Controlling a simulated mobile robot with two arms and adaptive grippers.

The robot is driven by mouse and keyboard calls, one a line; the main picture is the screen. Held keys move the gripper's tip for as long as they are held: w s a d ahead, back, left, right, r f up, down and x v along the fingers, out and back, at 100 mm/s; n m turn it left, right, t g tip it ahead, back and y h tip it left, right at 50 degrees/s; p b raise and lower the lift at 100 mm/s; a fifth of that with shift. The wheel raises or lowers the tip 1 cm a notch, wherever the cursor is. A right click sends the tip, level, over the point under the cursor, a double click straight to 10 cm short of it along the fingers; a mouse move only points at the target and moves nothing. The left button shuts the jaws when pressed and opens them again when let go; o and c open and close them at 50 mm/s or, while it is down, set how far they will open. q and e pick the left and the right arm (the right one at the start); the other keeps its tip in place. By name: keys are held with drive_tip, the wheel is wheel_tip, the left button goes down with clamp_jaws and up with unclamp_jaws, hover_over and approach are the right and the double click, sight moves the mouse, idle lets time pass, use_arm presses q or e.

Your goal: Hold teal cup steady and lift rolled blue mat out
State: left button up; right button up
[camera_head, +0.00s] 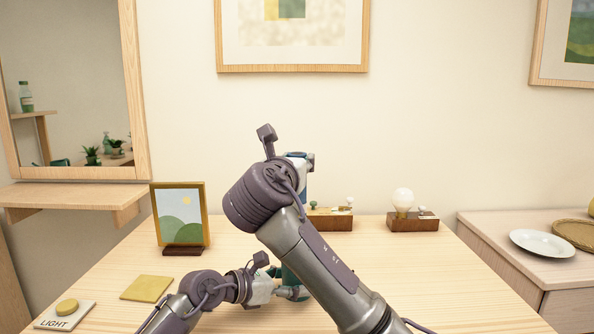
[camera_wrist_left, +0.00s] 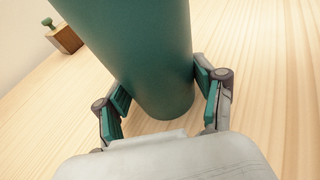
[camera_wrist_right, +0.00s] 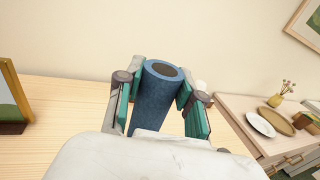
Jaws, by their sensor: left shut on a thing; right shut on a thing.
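The teal cup (camera_wrist_left: 150,55) is a tall, smooth cylinder standing on the wooden table, filling the middle of the left wrist view. My left gripper (camera_wrist_left: 162,98) is shut on it low down, one finger on each side. In the head view only a sliver of the cup (camera_head: 289,276) shows behind my right arm. The rolled blue mat (camera_wrist_right: 154,100) stands upright in the right wrist view, its dark hollow end upward. My right gripper (camera_wrist_right: 160,90) is shut on it near the top. My right arm hides where mat and cup meet, so I cannot tell whether the mat's lower end is inside.
A framed landscape picture (camera_head: 181,215) stands at left, with a yellow square (camera_head: 147,288) and a light button (camera_head: 67,308) in front. A wooden block with small pegs (camera_head: 330,218) and a bulb on a base (camera_head: 403,203) stand behind. A plate (camera_head: 543,243) lies on the right cabinet.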

drive_tip(key=shift+r, duration=4)
use_arm(q)
drive_tip(key=o, duration=1.2)
drive_tip(key=shift+c, duration=0.2)
